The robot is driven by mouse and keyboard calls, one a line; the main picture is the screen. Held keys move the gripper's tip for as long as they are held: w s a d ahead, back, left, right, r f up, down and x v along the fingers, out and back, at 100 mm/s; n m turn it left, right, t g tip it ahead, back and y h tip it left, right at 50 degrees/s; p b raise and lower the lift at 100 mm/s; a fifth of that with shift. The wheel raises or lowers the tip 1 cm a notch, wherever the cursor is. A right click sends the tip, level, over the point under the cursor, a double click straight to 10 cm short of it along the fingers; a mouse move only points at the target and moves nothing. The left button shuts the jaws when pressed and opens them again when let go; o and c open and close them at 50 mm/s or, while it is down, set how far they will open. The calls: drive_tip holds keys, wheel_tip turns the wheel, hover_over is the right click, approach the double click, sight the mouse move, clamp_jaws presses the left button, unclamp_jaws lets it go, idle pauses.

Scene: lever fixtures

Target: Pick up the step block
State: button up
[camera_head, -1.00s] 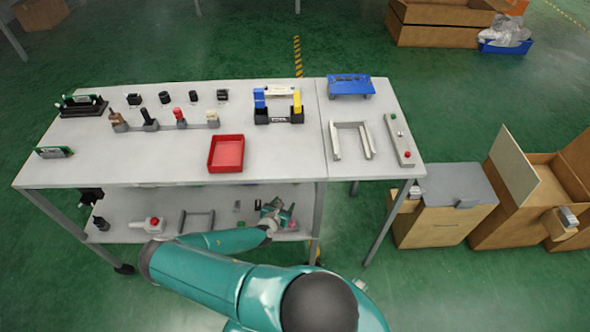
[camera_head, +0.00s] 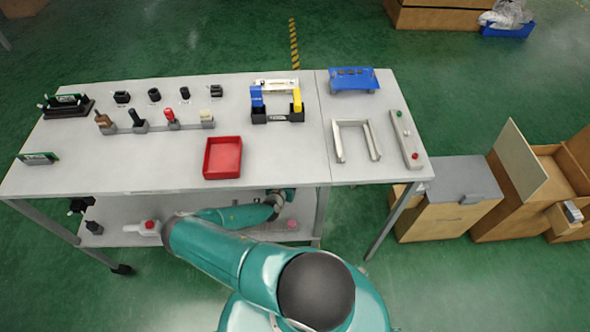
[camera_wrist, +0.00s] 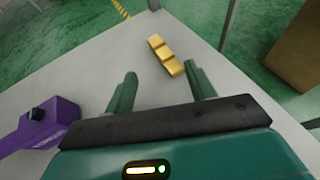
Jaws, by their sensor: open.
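The step block (camera_wrist: 165,55), gold-yellow with stepped sections, lies on a pale grey surface in the wrist view. My gripper (camera_wrist: 160,70) is open, with its two green fingers apart. The block is ahead of the fingertips, in line with the gap between them, and nothing is held. I cannot tell whether a fingertip touches it. In the head view my arm reaches to the lower shelf (camera_head: 155,208) of the workbench, and the tabletop edge hides the gripper. I cannot make out the step block there.
A purple fixture (camera_wrist: 45,130) with a black knob stands left of my gripper in the wrist view. A table post (camera_wrist: 229,22) rises beyond the block at the right. The tabletop (camera_head: 110,165) is above my arm and holds a red tray (camera_head: 222,158).

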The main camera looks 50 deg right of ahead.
drive_tip(key=x, duration=0.7)
drive_tip(key=shift+s+d+f, duration=0.1)
drive_tip(key=shift+s+d, duration=0.1)
drive_tip(key=shift+d, duration=0.05)
clamp_jaws()
